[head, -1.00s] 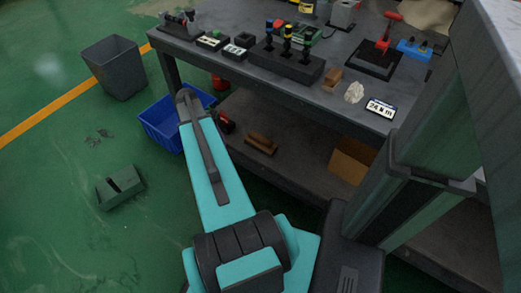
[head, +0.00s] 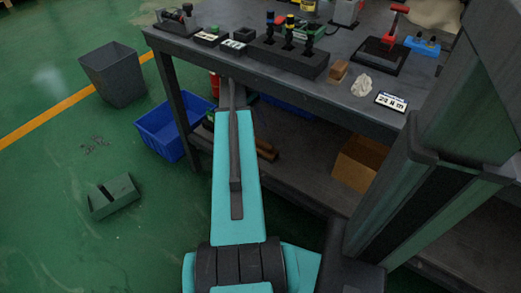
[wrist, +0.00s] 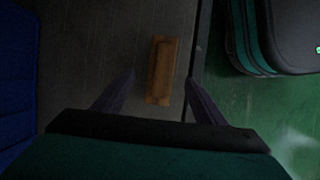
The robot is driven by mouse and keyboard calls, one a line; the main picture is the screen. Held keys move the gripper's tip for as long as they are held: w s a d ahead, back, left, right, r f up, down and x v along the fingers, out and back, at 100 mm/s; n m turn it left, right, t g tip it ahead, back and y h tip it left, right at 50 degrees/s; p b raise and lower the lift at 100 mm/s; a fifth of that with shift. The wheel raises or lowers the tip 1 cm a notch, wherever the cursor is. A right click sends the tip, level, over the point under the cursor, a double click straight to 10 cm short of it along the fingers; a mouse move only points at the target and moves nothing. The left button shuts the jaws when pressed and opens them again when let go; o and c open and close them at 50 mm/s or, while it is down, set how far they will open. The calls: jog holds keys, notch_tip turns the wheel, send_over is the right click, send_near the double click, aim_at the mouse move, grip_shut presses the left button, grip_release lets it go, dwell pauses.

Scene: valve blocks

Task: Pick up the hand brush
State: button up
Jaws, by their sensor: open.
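The hand brush (wrist: 162,70) looks like a long brown wooden block lying on the dark lower shelf of the bench. In the wrist view it lies lengthwise between the fingers, in line with the gap and close to the shelf edge. My gripper (wrist: 160,78) is open and empty, with one finger on each side of the brush. The height left above it is hard to judge. In the head view the brush (head: 267,150) is partly hidden by my arm, and my gripper is hidden beyond the arm, under the bench top.
The bench top (head: 300,97) overhangs the shelf and carries several items. A blue bin (head: 160,128) stands left of the bench and a cardboard box (head: 358,163) sits further right on the shelf. A grey bin (head: 112,72) and a green box (head: 113,196) stand on open floor.

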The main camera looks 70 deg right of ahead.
aim_at(260, 141)
jog(key=shift+f, duration=0.1)
jog(key=shift+b+x, duration=0.45)
jog(key=shift+x, duration=0.65)
jog(key=shift+a+b+x, duration=0.1)
jog(key=shift+b+x, duration=0.65)
jog(key=shift+x, duration=0.55)
jog(key=shift+a+b+x, duration=0.15)
jog(key=shift+b+x, duration=0.6)
jog(key=shift+x, duration=0.5)
jog(key=shift+s, duration=0.1)
jog(key=c, duration=1.3)
